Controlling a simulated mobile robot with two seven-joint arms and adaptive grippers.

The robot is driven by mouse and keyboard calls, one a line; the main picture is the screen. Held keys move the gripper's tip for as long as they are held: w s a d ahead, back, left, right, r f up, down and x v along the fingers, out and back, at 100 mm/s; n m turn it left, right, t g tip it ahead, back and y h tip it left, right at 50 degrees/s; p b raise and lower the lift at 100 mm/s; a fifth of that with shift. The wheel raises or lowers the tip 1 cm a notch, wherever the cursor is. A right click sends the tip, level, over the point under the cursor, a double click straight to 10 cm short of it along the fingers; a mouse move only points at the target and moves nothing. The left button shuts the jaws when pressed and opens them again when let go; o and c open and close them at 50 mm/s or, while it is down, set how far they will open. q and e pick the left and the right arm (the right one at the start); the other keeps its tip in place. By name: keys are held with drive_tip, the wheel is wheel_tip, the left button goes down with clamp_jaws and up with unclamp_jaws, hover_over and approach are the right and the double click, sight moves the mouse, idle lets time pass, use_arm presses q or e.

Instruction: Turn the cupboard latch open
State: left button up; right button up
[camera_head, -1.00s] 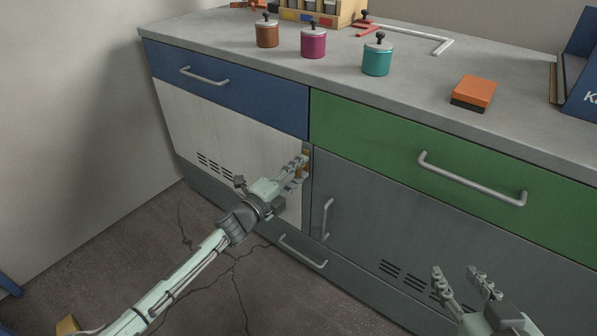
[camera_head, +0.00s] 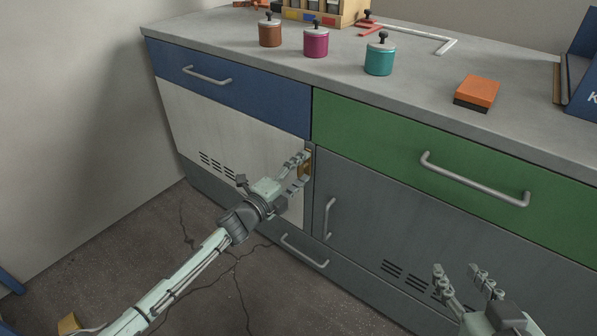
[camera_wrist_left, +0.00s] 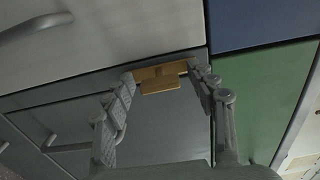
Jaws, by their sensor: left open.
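The brass latch (camera_head: 306,163) sits at the right edge of the pale cupboard door (camera_head: 228,131), beside the grey door. It also shows in the left wrist view (camera_wrist_left: 160,78), where a small brass tab stands out from a flat brass plate. My left gripper (camera_head: 302,172) is open in front of the latch. In the wrist view its two fingers lie on either side of the latch, and I cannot tell whether they touch it. My right gripper (camera_head: 460,275) is open and empty in front of the grey door, at the lower right.
A blue drawer (camera_head: 235,92) and a green drawer (camera_head: 400,155) lie above the doors. The grey door (camera_head: 400,215) has a vertical handle (camera_head: 328,218) just right of my left gripper. Several lidded pots and an orange block (camera_head: 477,92) stand on the bench top.

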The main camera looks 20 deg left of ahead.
use_arm(q)
drive_tip(key=v, duration=1.2)
